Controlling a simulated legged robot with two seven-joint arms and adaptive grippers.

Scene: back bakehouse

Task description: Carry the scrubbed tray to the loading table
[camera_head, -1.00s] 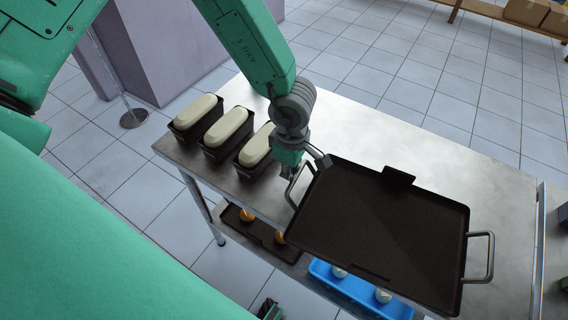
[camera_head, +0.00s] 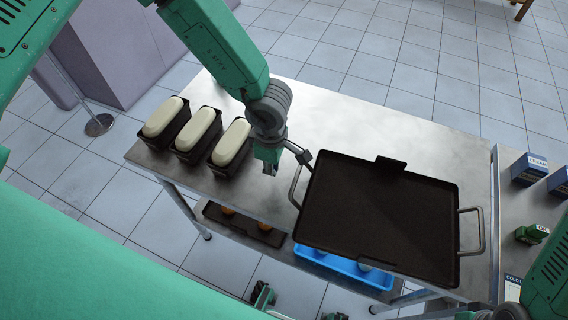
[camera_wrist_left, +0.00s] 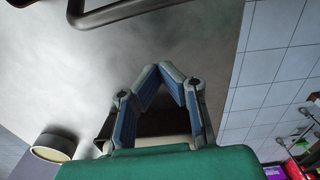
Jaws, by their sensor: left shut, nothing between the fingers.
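The dark rectangular tray (camera_head: 376,215) has a grey loop handle at each end. It appears to lie flat on the right part of the metal table (camera_head: 330,115), near its front edge; a small gap underneath is hard to rule out. My left gripper (camera_head: 270,168) is beside the tray's left handle, on its left, and not around it. In the left wrist view my left fingers (camera_wrist_left: 172,70) meet at the tips with nothing between them. The tray handle (camera_wrist_left: 120,12) is beyond them, apart. My right forearm enters at the lower right; its fingers do not show.
Several loaf tins (camera_head: 195,138) with pale dough stand left of my left gripper. A blue tray (camera_head: 345,266) and a dark tray (camera_head: 240,226) are on the lower shelf. A second counter (camera_head: 510,195) with boxes stands right. The table's back is clear.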

